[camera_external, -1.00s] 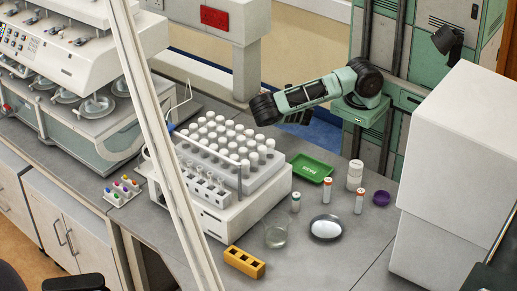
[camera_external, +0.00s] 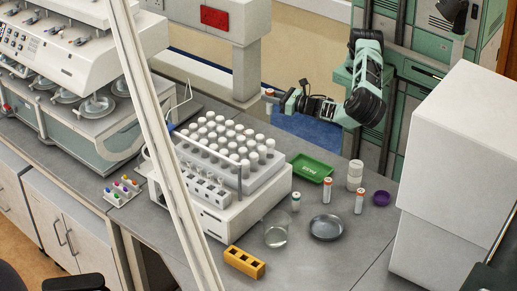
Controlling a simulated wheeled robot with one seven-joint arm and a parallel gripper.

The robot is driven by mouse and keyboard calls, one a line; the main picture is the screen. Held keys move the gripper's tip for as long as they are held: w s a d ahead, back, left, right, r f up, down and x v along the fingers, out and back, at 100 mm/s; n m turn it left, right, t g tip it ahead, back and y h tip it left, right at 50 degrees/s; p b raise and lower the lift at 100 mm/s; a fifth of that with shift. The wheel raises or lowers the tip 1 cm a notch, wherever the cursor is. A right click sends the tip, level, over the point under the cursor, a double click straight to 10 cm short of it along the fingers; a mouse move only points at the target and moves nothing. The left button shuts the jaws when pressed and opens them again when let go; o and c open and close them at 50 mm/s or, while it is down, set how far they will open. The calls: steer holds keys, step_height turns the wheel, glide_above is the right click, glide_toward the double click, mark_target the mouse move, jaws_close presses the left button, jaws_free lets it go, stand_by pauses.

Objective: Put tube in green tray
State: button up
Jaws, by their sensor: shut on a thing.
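The green tray (camera_external: 312,168) lies on the grey bench right of the rack machine, with white lettering in it and no tube seen inside. My gripper (camera_external: 274,97) is raised behind the bench, left of my arm and above and left of the tray. It is shut on a small pale tube with an orange-red top (camera_external: 269,92), mostly hidden and tiny here. Two tubes with orange caps, one nearer (camera_external: 327,190) and one to its right (camera_external: 359,202), and a green-capped tube (camera_external: 295,201) stand upright on the bench.
A rack of several white-capped bottles (camera_external: 225,145) sits on a white machine (camera_external: 222,217). A clear beaker (camera_external: 275,232), a grey dish (camera_external: 326,228), a yellow block (camera_external: 244,262), a white container (camera_external: 355,174) and a purple cap (camera_external: 381,198) stand nearby. A large white box (camera_external: 455,170) borders the right.

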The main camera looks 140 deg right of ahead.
steer(key=w+a+f+n+t+y, duration=0.1)
steer(key=w+a+n+t, duration=0.15)
steer(key=a, duration=0.25)
steer(key=w+a+f+n+t+y, duration=0.1)
steer(key=a+f+n+t+y, duration=0.1)
steer(key=a+t, duration=0.25)
steer(key=n+t+y, duration=0.4)
steer(key=y, duration=0.1)
glide_above(309, 170)
steer(key=f, duration=0.2)
steer(key=shift+f+b, duration=3.1)
steer(key=shift+f, duration=1.7)
steer(key=shift+f, duration=0.1)
steer(key=o, duration=1)
steer(key=shift+c, duration=0.2)
